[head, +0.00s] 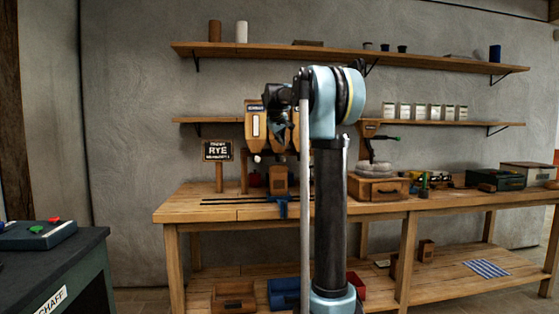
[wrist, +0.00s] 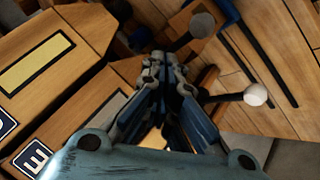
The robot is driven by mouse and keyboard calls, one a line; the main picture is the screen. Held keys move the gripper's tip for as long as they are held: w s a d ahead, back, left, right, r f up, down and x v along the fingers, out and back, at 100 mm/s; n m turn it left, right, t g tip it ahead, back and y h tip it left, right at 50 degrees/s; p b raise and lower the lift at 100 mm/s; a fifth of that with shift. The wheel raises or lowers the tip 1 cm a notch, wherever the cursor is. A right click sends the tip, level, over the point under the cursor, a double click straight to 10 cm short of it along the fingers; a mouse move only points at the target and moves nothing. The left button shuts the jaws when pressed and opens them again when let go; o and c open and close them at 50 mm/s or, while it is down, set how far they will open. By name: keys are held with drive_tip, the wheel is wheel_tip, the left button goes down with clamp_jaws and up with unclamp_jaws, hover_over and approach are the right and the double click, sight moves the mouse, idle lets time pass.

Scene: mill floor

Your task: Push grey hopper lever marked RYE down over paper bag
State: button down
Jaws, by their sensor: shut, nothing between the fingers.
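In the wrist view my gripper (wrist: 165,62) is shut and empty, its fingertips between the wooden hoppers and two lever knobs. A grey round lever knob (wrist: 202,25) is beyond the fingertips to the upper right, apart from them. A white lever knob (wrist: 255,95) is to the right. A hopper (wrist: 85,35) with a yellow window fills the upper left. In the head view a hopper (head: 255,128) stands behind my arm, and the RYE sign (head: 217,150) is to its left. A brown block-like thing (head: 279,181) sits below; I cannot tell whether it is the paper bag.
The wooden workbench (head: 180,208) runs across the room, with blue parts (head: 283,207) near its front edge. A wooden box (head: 378,188) with a pale sack (head: 375,169) stands to the right. A dark table (head: 85,255) is at front left. The bench's left end is mostly clear.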

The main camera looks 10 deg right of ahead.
drive_tip(key=shift+r, duration=1.05)
drive_tip(key=s+d+f+m+g, duration=0.1)
drive_tip(key=s+f, duration=0.5)
drive_tip(key=s, duration=0.4)
drive_tip(key=s+f+m+g+y, duration=0.1)
drive_tip(key=s+f, duration=0.5)
drive_tip(key=s, duration=0.4)
drive_tip(key=s+d+f+m+g, duration=0.1)
drive_tip(key=s+f+g, duration=0.1)
drive_tip(key=s+f, duration=0.6)
drive_tip(key=s+a+f+m+g+y, duration=0.1)
drive_tip(key=s+f, duration=1.1)
drive_tip(key=s, duration=0.2)
drive_tip(key=s+a+f+m+g, duration=0.1)
drive_tip(key=s+f, duration=1.1)
drive_tip(key=s, duration=0.2)
drive_tip(key=shift+s+a+f+g+y, duration=0.2)
drive_tip(key=shift+s+g+y, duration=0.1)
drive_tip(key=shift+s+y, duration=0.1)
drive_tip(key=shift+w+f, duration=0.2)
drive_tip(key=shift+w, duration=0.3)
